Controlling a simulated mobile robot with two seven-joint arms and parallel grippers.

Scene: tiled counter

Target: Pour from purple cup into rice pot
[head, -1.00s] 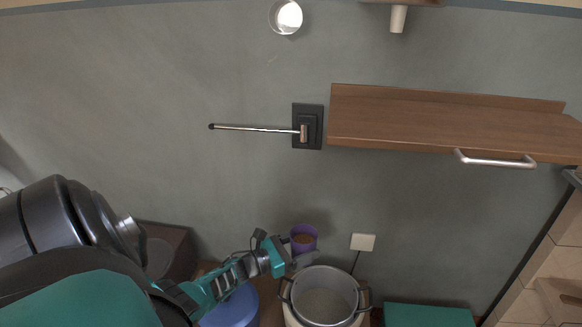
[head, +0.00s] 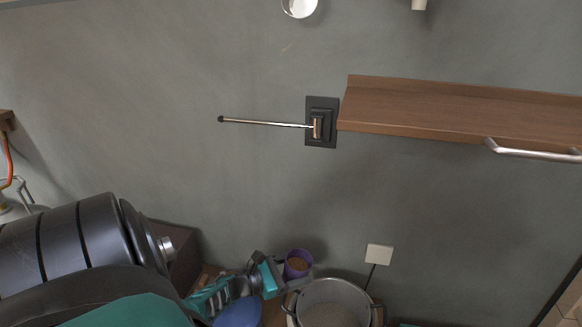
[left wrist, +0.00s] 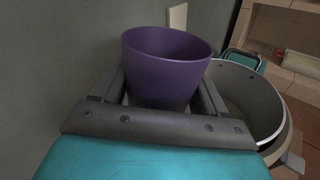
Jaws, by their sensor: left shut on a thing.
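The purple cup (head: 298,264) is in my left gripper (head: 290,282), whose fingers are closed on its sides. Brown contents show inside the cup in the head view. In the left wrist view the purple cup (left wrist: 165,68) stands close to upright between the two fingers of my left gripper (left wrist: 165,95). The rice pot (head: 333,303) is a grey metal pot with side handles, just right of the cup and cut off by the bottom edge. The rice pot (left wrist: 250,100) also shows to the right of the cup in the left wrist view. My right gripper is not in view.
A wooden shelf (head: 450,108) with a metal handle and a wall-mounted bar (head: 265,123) are above. A white wall plate (head: 379,254) with a cord is above the pot. A blue round thing (head: 238,313) lies under my left forearm. A brown box (head: 184,262) is at left.

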